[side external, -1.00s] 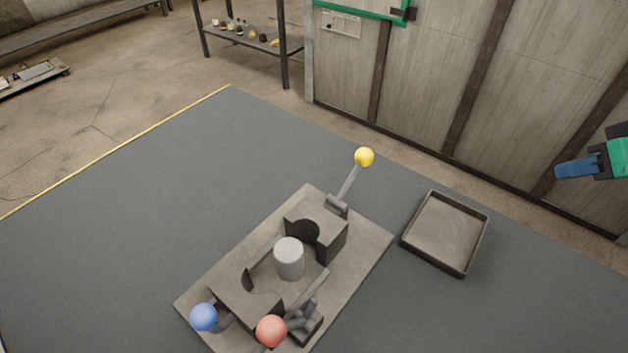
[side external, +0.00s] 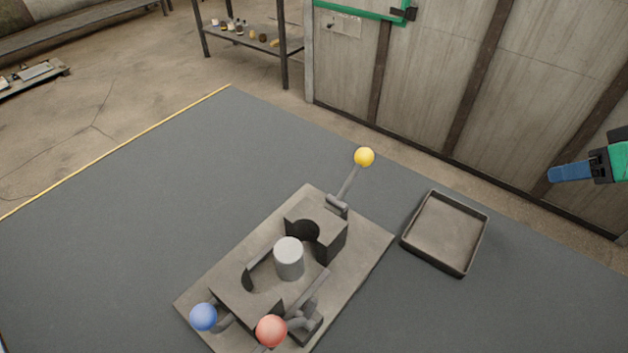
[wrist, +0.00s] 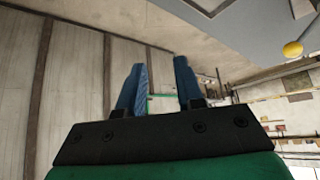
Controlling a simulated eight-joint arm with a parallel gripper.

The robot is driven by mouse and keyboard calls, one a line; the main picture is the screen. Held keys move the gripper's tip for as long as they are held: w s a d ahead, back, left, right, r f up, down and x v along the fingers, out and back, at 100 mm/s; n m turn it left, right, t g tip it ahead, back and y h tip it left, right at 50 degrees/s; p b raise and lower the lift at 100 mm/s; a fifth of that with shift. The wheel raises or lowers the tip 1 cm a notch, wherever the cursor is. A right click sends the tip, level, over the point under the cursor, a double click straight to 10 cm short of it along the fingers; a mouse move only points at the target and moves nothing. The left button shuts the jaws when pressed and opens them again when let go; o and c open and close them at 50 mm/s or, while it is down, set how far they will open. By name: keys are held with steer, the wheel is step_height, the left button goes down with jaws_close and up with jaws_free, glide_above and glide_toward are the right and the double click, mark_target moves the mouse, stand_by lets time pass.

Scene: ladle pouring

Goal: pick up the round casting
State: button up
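The round casting (side external: 289,259) is a light grey upright cylinder. It stands in the middle of the grey fixture (side external: 222,276), between two blocks with curved cut-outs. My gripper (side external: 552,175) has blue fingers and is at the far right of the side external view, high and well away from the casting. In the wrist view my gripper (wrist: 160,88) shows two blue fingers spread apart with nothing between them. The casting is not in the wrist view.
The fixture has levers with a yellow knob (side external: 364,157), a blue knob (side external: 203,317) and a red knob (side external: 271,331). An empty square tray (side external: 468,268) lies right of the fixture. The grey mat (side external: 130,215) is clear on the left. A panelled wall (side external: 440,90) stands behind.

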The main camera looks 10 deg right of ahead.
steer(key=o, duration=0.4)
steer(key=shift+a, duration=0.1)
steer(key=n+g+y, duration=0.9)
steer(key=n+y, duration=0.3)
steer(key=n, duration=0.8)
glide_toward(291, 249)
steer(key=x, duration=0.3)
steer(key=shift+w+a+f, duration=0.1)
steer(key=shift+w+a, duration=0.05)
steer(key=shift+w, duration=0.05)
steer(key=shift+s+a+f+g, duration=0.2)
steer(key=shift+a+f+g, duration=0.1)
steer(key=shift+a+g, duration=0.15)
steer(key=shift+x, duration=2.5)
